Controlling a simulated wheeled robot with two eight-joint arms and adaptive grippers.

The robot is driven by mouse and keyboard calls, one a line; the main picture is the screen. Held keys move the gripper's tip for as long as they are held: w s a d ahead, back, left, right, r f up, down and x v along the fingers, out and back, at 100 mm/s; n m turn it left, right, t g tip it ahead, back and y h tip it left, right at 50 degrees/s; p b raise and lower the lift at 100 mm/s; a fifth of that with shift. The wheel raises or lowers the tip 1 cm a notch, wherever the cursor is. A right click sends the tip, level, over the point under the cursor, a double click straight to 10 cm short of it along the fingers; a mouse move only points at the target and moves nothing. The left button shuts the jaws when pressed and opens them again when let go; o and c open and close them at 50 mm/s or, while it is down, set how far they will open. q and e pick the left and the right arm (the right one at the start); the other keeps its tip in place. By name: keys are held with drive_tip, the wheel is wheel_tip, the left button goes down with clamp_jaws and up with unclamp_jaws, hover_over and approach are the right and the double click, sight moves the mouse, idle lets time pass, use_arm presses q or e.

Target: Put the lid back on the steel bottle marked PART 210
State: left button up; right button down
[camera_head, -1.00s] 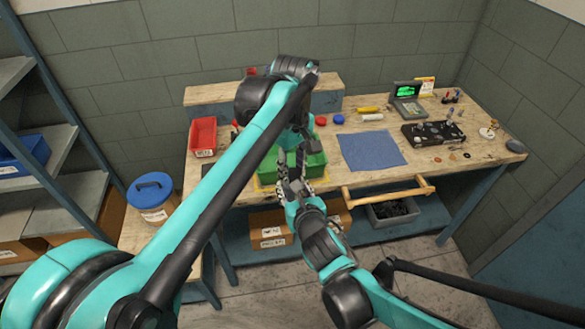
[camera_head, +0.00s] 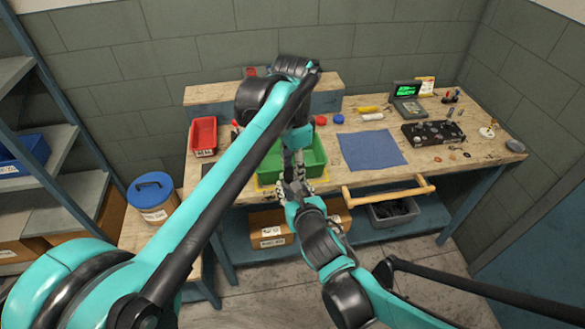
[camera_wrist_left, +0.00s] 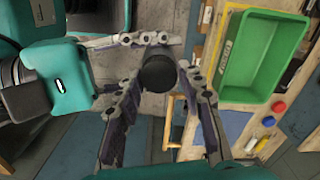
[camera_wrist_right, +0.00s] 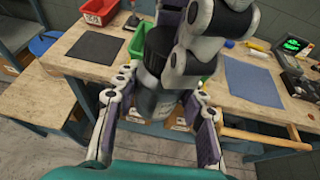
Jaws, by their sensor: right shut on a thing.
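The steel bottle (camera_wrist_right: 146,104) is grey and upright in the right wrist view, with a pale label too small to read. My right gripper (camera_wrist_right: 152,98) is shut on it; the hold also shows in the head view (camera_head: 296,188), in front of the bench. A dark round lid (camera_wrist_left: 157,73) shows end-on in the left wrist view. My left gripper (camera_wrist_left: 161,78) is above the bottle, its fingertips on either side of the lid. I cannot tell whether they press on it. My left fingers partly hide the join between lid and bottle, so I cannot tell if the lid is seated.
A green bin (camera_head: 312,160) is right behind the grippers on the workbench. A red bin (camera_head: 203,135), blue mat (camera_head: 371,150) and black fixture (camera_head: 432,133) are on the bench. A wooden rail (camera_head: 390,191) juts from the front edge. A blue-lidded tub (camera_head: 152,195) stands at left.

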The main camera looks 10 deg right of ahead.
use_arm(q)
drive_tip(key=shift+o, duration=1.2)
wheel_tip(320, 180, up, 12)
drive_tip(key=s+a+f+n+t, duration=0.2)
drive_tip(key=a+f+n, duration=0.1)
drive_tip(key=a, duration=0.4)
drive_tip(key=s+a+f+n+t, duration=0.1)
drive_tip(key=s+a+f+n, duration=0.15)
drive_tip(key=a, duration=0.45)
drive_tip(key=s+a+f+n+t, duration=0.2)
drive_tip(key=s+a+f+n, duration=0.2)
drive_tip(key=a+f, duration=0.2)
drive_tip(key=s+a+f+n+t, duration=0.2)
drive_tip(key=s+a+f+n, duration=0.3)
drive_tip(key=f, duration=0.4)
drive_tip(key=shift+s+a+f, duration=0.3)
drive_tip(key=shift+a+f, duration=0.05)
drive_tip(key=shift+a, duration=0.05)
